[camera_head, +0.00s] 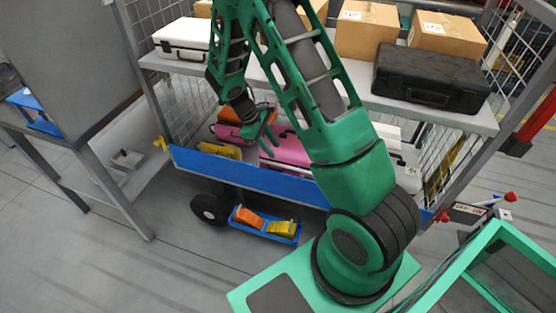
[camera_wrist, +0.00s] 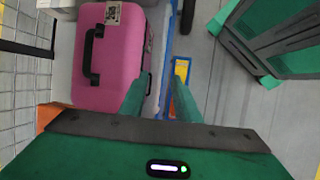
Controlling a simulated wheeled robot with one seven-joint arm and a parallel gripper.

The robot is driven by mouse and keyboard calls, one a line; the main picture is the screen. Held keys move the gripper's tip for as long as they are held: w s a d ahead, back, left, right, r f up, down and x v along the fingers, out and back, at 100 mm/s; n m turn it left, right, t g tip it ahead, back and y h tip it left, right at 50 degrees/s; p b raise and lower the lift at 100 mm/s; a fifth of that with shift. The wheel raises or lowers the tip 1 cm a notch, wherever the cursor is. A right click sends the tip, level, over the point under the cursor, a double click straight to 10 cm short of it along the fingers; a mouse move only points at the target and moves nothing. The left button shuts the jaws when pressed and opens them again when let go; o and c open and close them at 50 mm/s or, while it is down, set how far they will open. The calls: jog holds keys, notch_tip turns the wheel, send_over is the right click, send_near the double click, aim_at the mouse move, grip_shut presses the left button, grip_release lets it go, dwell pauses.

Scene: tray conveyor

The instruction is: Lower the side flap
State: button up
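The side flap (camera_head: 250,178) is a long blue panel standing up along the front of the cart's lower shelf. It also shows in the wrist view as a thin blue strip (camera_wrist: 168,50). My gripper (camera_head: 264,132) is above the flap's middle, over the front of the lower shelf. In the wrist view my gripper's two green fingers (camera_wrist: 158,95) are apart, with the strip running up between them. I cannot tell whether they touch the flap. A yellow latch (camera_head: 161,144) is at the flap's left end. My arm hides part of the flap's right side.
A pink case (camera_wrist: 112,60) lies behind the flap. The upper shelf (camera_head: 300,85) holds a white case (camera_head: 183,38), a black case (camera_head: 432,78) and cardboard boxes. Orange and yellow pedals (camera_head: 265,224) sit below the flap. A grey table (camera_head: 125,165) stands left.

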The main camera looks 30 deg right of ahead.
aim_at(282, 166)
jog(key=x, duration=0.9)
jog(key=shift+f, duration=0.25)
jog(key=shift+c, duration=0.2)
grip_shut()
